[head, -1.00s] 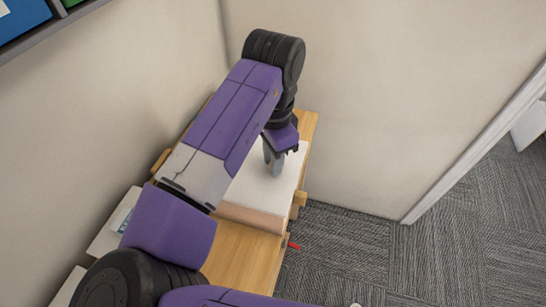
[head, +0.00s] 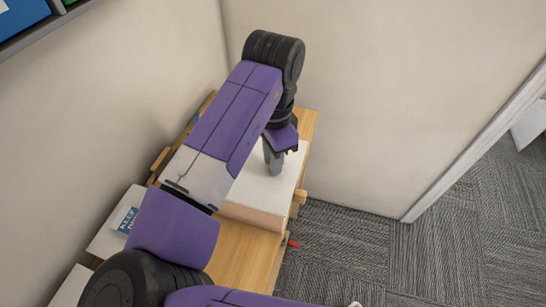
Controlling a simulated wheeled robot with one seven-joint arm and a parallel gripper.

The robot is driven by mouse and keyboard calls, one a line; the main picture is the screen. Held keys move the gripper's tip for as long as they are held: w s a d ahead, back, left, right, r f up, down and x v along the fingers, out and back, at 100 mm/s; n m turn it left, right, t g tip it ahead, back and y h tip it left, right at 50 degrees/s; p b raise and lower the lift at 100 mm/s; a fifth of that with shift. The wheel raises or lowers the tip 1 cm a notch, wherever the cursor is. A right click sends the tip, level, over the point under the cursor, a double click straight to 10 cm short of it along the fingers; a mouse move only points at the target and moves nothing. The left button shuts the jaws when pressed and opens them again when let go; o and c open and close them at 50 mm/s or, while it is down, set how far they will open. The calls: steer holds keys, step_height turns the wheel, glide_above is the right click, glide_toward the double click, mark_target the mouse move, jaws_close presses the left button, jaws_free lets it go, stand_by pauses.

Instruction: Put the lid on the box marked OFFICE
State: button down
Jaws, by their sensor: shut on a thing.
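A white, flat lid-like top (head: 257,186) lies over a pale tan box (head: 250,215) on the wooden table, in the middle of the head view. My gripper (head: 273,167) points down at the top's far half, its fingers together and their tips at the white surface. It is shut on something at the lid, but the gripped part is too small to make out. My arm hides the left side of the box. I see no OFFICE marking on the visible sides, and I cannot tell whether the lid is fully seated.
A white box (head: 107,236) with a blue label reading KEEP (head: 126,220) stands at the left, partly behind my arm. The wooden table (head: 245,249) has bare space in front of the tan box. Walls close in behind and left. A small red thing (head: 294,244) shows by the table's right edge.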

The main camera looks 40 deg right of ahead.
steer(key=c, duration=1.2)
jaws_free()
steer(key=shift+r+b, duration=0.55)
steer(key=shift+r, duration=3.4)
